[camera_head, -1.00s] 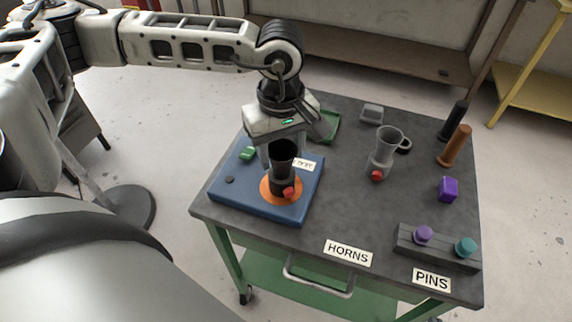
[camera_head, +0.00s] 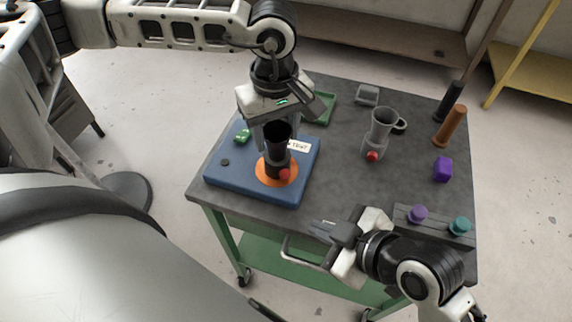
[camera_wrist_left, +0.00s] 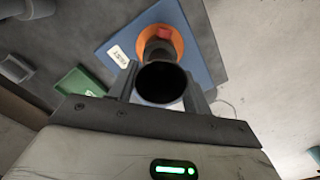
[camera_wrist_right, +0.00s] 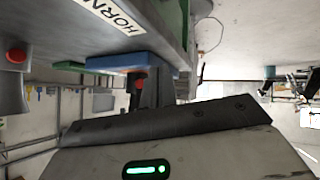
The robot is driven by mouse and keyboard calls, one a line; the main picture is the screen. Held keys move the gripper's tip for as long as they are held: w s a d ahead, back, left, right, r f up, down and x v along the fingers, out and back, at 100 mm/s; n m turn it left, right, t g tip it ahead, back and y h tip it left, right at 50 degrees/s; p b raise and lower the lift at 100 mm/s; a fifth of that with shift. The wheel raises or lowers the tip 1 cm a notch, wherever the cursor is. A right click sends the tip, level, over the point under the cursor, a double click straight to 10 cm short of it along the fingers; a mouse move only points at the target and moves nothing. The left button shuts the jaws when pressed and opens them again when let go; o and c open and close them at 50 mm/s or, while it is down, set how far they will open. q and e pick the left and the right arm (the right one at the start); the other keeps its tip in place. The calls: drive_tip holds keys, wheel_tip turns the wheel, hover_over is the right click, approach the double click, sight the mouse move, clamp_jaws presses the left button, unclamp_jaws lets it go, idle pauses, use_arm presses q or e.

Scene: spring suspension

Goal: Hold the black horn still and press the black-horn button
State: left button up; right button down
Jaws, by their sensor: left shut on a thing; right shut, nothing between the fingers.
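The black horn (camera_head: 276,150) stands upright on an orange disc (camera_head: 264,181) on the blue base (camera_head: 230,182). Its red button (camera_head: 284,174) faces the front right of the head view. My left gripper (camera_head: 277,135) is shut on the horn's upper part from behind. In the left wrist view the horn's dark open mouth (camera_wrist_left: 162,84) sits between the fingers. My right gripper (camera_head: 322,230) is shut and empty at the table's front edge, apart from the horn and to its right. In the right wrist view the black horn (camera_wrist_right: 132,100) and its red button (camera_wrist_right: 138,84) show beyond the fingers.
A grey horn (camera_head: 380,128) with a red button stands to the right. A pin rack with purple (camera_head: 417,214) and teal (camera_head: 459,226) pins lies near my right arm. A purple block (camera_head: 443,169) and black and orange cylinders (camera_head: 452,127) stand further right. A green tray (camera_head: 320,108) lies behind.

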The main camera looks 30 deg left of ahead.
sight(293, 192)
drive_tip(key=shift+s, duration=0.1)
idle(0.3)
drive_tip(key=shift+w+a+r, duration=0.1)
drive_tip(key=shift+w+a, duration=0.7)
drive_tip(key=shift+a, duration=0.45)
drive_tip(key=shift+w+a, duration=0.75)
drive_tip(key=shift+a, duration=0.55)
drive_tip(key=shift+w+a+r, duration=0.1)
drive_tip(key=shift+w+a, duration=0.7)
drive_tip(key=shift+a, duration=0.45)
drive_tip(key=shift+a, duration=0.1)
drive_tip(key=shift+w+a, duration=0.2)
drive_tip(key=shift+a, duration=0.05)
drive_tip(key=shift+w+a, duration=0.3)
drive_tip(key=shift+a, duration=0.2)
use_arm(q)
drive_tip(key=shift+d, duration=0.1)
use_arm(e)
drive_tip(key=shift+s+d, duration=0.55)
drive_tip(key=shift+d, duration=0.35)
